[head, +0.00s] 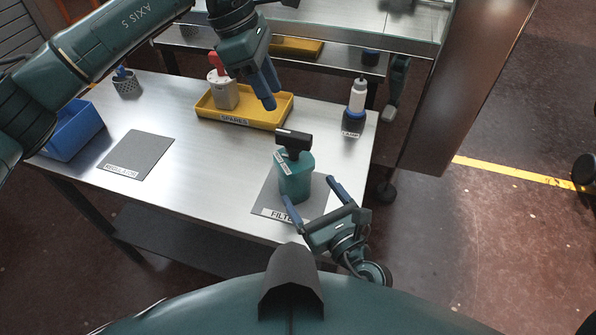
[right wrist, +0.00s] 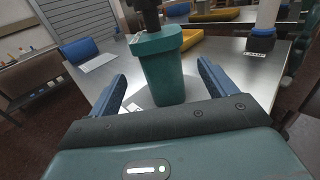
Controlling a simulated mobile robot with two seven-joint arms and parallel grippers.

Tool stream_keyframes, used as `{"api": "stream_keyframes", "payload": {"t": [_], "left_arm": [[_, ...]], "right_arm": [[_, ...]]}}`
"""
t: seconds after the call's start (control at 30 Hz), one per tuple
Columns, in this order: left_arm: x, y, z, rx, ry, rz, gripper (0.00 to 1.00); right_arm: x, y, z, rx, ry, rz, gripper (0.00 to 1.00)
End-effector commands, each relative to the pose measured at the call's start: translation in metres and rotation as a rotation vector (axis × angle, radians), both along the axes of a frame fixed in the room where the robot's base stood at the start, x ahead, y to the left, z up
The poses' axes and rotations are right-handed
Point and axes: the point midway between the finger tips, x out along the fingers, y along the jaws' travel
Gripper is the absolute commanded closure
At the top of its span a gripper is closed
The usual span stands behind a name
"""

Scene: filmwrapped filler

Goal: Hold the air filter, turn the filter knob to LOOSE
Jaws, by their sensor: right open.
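The air filter (head: 296,183) is a teal upright body with a black T-shaped knob (head: 293,140) on top. It stands on the grey mat labelled FILTER (head: 264,197). My right gripper (head: 311,193) is open at the near side of the filter, fingers pointing toward it. In the right wrist view the filter (right wrist: 164,72) appears between the blue fingers, with gaps on both sides. My left gripper (head: 268,98) hangs above and behind the knob, over the yellow tray's right part, apart from the filter. Its fingers overlap in view, so its opening is unclear. The knob's setting is unreadable.
The yellow tray labelled SPARES (head: 281,117) holds a grey part with a red top (head: 222,92). A lamp bottle (head: 356,98) stands at the right edge. An empty grey mat (head: 138,155), a blue bin (head: 75,131) and a mesh cup (head: 127,86) are left.

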Motion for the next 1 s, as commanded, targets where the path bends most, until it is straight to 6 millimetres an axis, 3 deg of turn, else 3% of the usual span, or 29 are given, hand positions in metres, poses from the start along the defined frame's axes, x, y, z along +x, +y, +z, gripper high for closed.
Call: {"api": "stream_keyframes", "payload": {"t": [0.2, 0.43, 0.9, 1.0], "left_arm": [[0.0, 0.0, 0.0, 0.0, 0.0, 0.0, 0.64], [0.0, 0.0, 0.0, 0.0, 0.0, 0.0, 0.64], [0.0, 0.0, 0.0, 0.0, 0.0, 0.0, 0.64], [0.0, 0.0, 0.0, 0.0, 0.0, 0.0, 0.64]], "right_arm": [[0.041, 0.021, 0.002, 0.004, -0.001, 0.0, 0.16], [0.071, 0.037, 0.001, 0.002, 0.0, 0.0, 0.16], [0.083, 0.043, 0.0, 0.004, 0.002, 0.0, 0.16], [0.083, 0.043, 0.0, 0.004, 0.002, 0.0, 0.23]]}}
